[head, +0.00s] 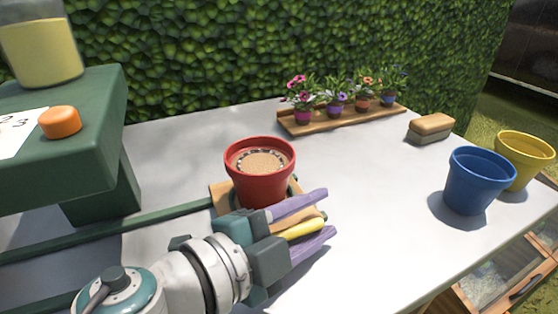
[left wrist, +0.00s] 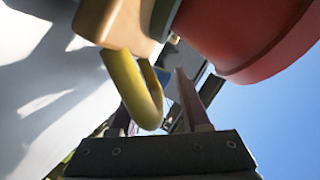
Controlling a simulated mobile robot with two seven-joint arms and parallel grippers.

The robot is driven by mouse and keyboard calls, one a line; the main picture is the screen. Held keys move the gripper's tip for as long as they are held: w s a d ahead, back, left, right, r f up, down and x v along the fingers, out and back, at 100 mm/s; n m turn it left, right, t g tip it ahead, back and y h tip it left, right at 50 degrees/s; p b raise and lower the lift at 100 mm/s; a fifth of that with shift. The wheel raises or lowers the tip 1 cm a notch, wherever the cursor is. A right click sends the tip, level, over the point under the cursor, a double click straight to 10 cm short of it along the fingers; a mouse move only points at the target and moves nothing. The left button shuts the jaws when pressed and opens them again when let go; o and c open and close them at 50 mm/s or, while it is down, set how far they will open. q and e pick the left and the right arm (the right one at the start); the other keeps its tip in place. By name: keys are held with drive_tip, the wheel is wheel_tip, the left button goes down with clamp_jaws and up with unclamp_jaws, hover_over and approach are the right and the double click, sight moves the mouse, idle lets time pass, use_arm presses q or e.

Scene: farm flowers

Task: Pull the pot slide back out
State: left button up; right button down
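The pot slide (head: 222,196) is a wooden carriage on the green rails, standing out from under the green dispenser. A red pot (head: 262,192) with light brown fill stands upright on it. The slide's yellow handle (head: 305,229) points towards the front right. My left gripper (head: 328,212) is open, with one purple finger on each side of the handle and gaps visible. In the left wrist view the yellow handle (left wrist: 150,100) is a loop near the fingers, with the red pot (left wrist: 265,45) above right. The slide's far side is hidden by the pot. My right gripper is out of view.
The green dispenser (head: 70,160) with an orange button (head: 60,122) stands at the left. Potted flowers stand on a wooden tray (head: 350,122) at the back. A sponge-like block (head: 430,127), a blue pot (head: 477,185) and a yellow pot (head: 525,155) are at the right. The table's middle is clear.

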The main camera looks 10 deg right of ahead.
use_arm(q)
drive_tip(key=shift+s+a+f, duration=0.1)
drive_tip(key=shift+s+a+p, duration=0.15)
drive_tip(key=shift+a+p, duration=0.15)
drive_tip(key=shift+p, duration=0.05)
drive_tip(key=p+v, duration=0.3)
drive_tip(key=v, duration=0.6)
